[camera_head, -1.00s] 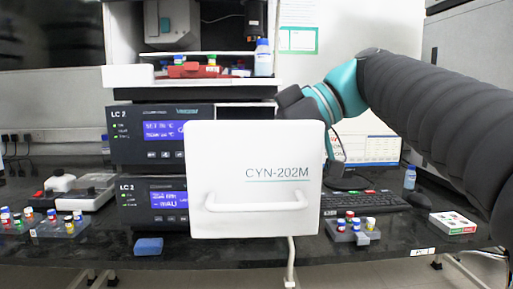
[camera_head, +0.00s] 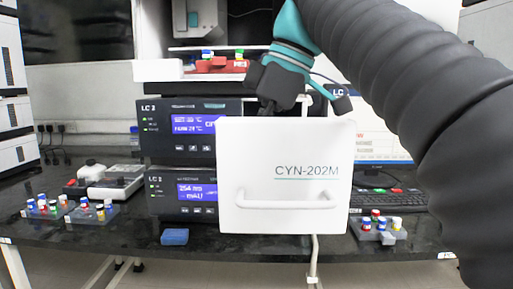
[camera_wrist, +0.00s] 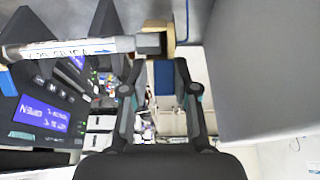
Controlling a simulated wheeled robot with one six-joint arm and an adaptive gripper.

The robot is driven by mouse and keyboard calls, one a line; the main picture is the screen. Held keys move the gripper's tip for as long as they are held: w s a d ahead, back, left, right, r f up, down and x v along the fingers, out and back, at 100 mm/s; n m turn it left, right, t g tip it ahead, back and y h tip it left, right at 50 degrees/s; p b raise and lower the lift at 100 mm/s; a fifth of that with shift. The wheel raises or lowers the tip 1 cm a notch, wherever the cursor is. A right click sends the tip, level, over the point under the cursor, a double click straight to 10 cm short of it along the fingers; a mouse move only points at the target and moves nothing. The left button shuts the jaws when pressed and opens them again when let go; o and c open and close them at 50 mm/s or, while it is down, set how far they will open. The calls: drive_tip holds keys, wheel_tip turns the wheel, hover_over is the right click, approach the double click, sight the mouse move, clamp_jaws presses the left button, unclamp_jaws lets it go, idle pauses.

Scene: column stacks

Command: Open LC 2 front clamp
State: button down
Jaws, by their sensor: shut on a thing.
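The LC 2 unit (camera_head: 170,155) is a dark stack with lit blue screens, left of my gripper. My gripper (camera_head: 266,106) points down behind the white door in the head view, its fingertips partly hidden. A pale printed column (camera_wrist: 65,49) with a dark end reaches the block from the left. The clamp is hidden in the head view.
A white door marked CYN-202M (camera_head: 285,215) stands in front of the stack. Vial racks (camera_head: 95,212) and (camera_head: 378,228) lie left and right on the black bench. A blue block (camera_head: 174,237) lies near the front edge. A red rack (camera_head: 222,65) sits above.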

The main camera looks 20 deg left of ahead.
drive_tip(key=shift+s, duration=0.25)
drive_tip(key=c, duration=1.3)
unclamp_jaws()
drive_tip(key=shift+o, duration=1.3)
drive_tip(key=shift+s+a, duration=0.1)
drive_tip(key=shift+s, duration=0.05)
drive_tip(key=shift+w+d, duration=0.2)
